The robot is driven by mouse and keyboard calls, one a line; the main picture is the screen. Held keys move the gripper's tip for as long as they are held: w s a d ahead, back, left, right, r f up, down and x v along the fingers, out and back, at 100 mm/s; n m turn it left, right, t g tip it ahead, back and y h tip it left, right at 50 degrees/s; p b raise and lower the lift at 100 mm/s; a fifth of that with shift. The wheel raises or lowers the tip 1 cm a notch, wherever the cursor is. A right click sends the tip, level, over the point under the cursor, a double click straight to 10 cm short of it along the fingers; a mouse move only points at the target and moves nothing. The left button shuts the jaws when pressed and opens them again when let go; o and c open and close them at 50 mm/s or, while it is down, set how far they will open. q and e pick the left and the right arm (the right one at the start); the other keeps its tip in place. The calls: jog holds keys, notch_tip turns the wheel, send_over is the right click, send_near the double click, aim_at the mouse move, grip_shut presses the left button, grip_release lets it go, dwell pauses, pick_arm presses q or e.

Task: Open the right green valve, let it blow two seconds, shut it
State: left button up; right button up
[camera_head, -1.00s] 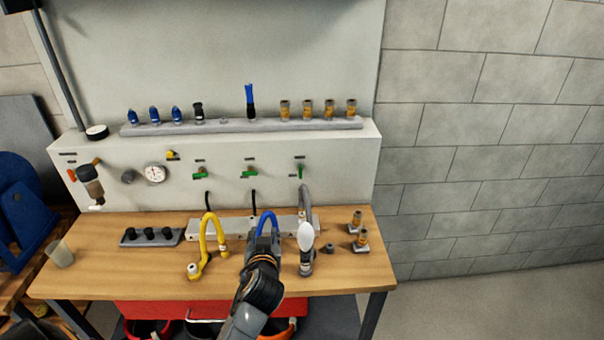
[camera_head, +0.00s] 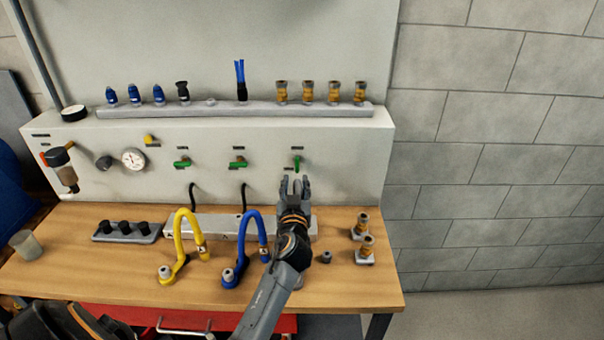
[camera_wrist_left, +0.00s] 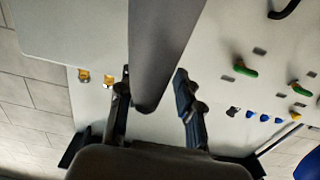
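The right green valve (camera_head: 297,163) sits on the pale panel, its handle looking upright. The other green valves, left (camera_head: 182,163) and middle (camera_head: 238,163), have handles lying sideways; two green handles also show in the wrist view, one of them here (camera_wrist_left: 245,71). My left gripper (camera_head: 294,182) is just below the right valve, fingers apart and pointing up at the panel. In the wrist view a thick grey tube (camera_wrist_left: 166,45) passes between the left fingers (camera_wrist_left: 153,98); I cannot tell if they touch it. The right valve is not clearly visible there. My right gripper is out of view.
Yellow (camera_head: 182,245) and blue (camera_head: 242,240) hoses stand on the wooden bench (camera_head: 130,285) left of my arm. Brass fittings (camera_head: 364,248) stand to the right. A shelf rail (camera_head: 225,110) above the valves holds several fittings. A gauge (camera_head: 133,158) is on the panel's left.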

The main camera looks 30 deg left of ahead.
aim_at(297, 165)
pick_arm(q)
jog(key=p+x, duration=0.1)
jog(key=x, duration=0.6)
jog(key=shift+f+p, duration=0.2)
jog(key=shift+p, duration=0.1)
jog(key=shift+w+a+f, duration=0.1)
jog(key=shift+w+a, duration=0.05)
jog(key=shift+w, duration=0.3)
jog(key=shift+s, duration=0.1)
jog(key=shift+c, duration=0.4)
grip_shut()
